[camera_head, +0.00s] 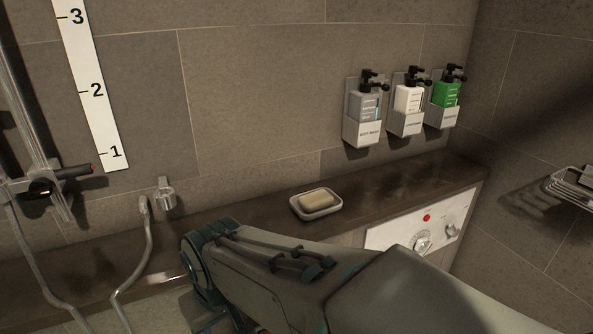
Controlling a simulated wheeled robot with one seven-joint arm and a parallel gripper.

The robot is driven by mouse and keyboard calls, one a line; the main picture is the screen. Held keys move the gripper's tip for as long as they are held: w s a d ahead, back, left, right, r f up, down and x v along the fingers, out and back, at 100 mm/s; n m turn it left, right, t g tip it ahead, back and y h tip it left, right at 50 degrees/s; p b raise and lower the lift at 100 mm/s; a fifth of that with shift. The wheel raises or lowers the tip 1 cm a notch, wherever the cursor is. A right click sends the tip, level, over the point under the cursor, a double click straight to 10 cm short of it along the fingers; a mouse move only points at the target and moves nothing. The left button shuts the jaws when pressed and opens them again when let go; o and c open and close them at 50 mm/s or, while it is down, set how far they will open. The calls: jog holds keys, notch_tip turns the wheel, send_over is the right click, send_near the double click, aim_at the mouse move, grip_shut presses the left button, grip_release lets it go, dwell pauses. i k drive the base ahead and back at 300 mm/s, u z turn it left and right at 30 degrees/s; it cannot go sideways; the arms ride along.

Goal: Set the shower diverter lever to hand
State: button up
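A white control panel (375,239) is set in the front face of the ledge at the right. It carries a red dot (426,218), a round metal knob or lever (423,242) and a second metal knob (453,231) to its right. The panel's small markings are too small to read, so I cannot tell which control is the diverter lever or where it points. My arm crosses the lower middle of the view, in front of and below the panel, and covers the panel's lower left surroundings. My gripper's fingers do not show.
A dark ledge (405,185) runs along the wall, with a soap dish (317,212) holding soap (319,199). Dispensers (365,109) hang above. A hose (148,245), its wall outlet (165,196) and a shower rail (28,120) are left. A wire rack (574,187) is right.

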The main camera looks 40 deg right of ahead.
aim_at(453, 230)
jog(key=z, duration=3.05)
jog(key=k, duration=0.6)
jog(key=z, duration=0.2)
jog(key=i, duration=1.1)
jog(key=u, duration=0.4)
